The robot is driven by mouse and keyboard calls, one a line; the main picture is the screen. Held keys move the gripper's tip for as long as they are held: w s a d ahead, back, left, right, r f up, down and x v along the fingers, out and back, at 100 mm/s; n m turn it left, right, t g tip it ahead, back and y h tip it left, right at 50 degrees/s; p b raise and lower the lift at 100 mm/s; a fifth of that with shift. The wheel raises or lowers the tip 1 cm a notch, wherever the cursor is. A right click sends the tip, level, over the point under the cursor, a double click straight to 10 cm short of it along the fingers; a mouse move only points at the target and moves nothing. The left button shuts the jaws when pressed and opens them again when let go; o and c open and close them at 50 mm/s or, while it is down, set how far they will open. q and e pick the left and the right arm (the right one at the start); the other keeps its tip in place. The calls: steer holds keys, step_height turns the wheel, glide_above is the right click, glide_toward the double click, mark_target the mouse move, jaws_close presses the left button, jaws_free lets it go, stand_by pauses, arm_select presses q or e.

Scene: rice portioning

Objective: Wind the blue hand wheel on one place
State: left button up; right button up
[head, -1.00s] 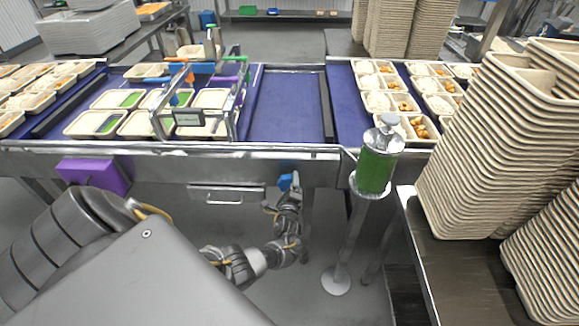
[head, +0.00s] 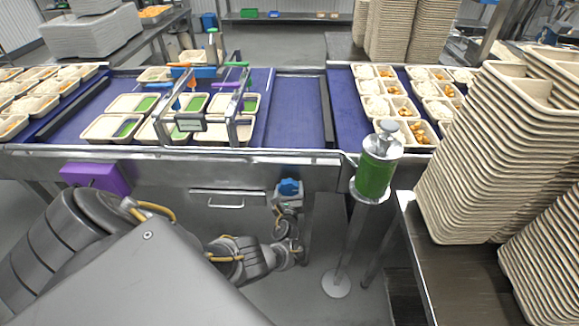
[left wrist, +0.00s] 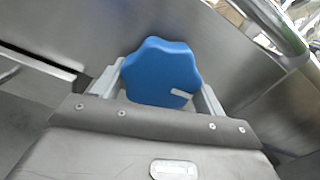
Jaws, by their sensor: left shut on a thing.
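The blue hand wheel (head: 289,187) is on the front of the conveyor frame, right of the drawer handle. In the left wrist view the lobed wheel (left wrist: 160,72) fills the space between my fingers and bears a pale slot mark at its lower right. My left gripper (head: 288,197) is at the wheel, reaching up to it from below. In the left wrist view my left gripper (left wrist: 158,93) has a finger on each side of the wheel and is shut on it. My right gripper is not in view.
The steel conveyor edge (head: 330,157) runs just above the wheel. A green dispenser (head: 374,175) on a post stands to the right. A purple box (head: 95,177) is at the left. Trays (head: 209,103) with green inserts lie on the blue belt (head: 297,110).

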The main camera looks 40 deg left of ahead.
arm_select(q)
steer(key=shift+m, duration=0.4)
steer(key=o, duration=1)
steer(key=shift+s+d, duration=0.2)
steer(key=shift+s, duration=0.05)
steer(key=shift+p+v, duration=1.75)
steer(key=shift+v, duration=3.3)
